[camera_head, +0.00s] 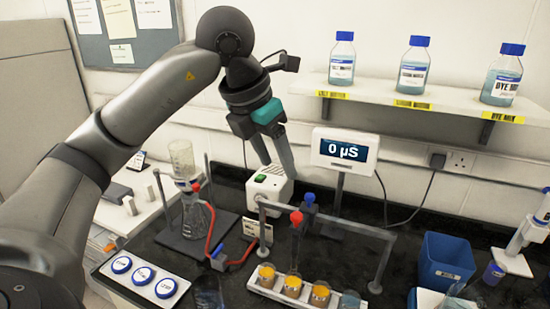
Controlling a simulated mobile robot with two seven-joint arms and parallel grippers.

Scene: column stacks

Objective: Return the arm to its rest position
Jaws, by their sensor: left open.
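My left arm comes in from the left and bends down at its wrist. My left gripper (274,160) hangs in the air with teal parts at its base and grey fingers pointing down. It is open and no object shows between its fingers. It is in front of the wall, above and behind the column stand (335,227) on the black bench. My right gripper is not in view.
A display reading 0 µS (345,150) stands right of the gripper. A shelf (460,103) holds three blue-capped bottles.

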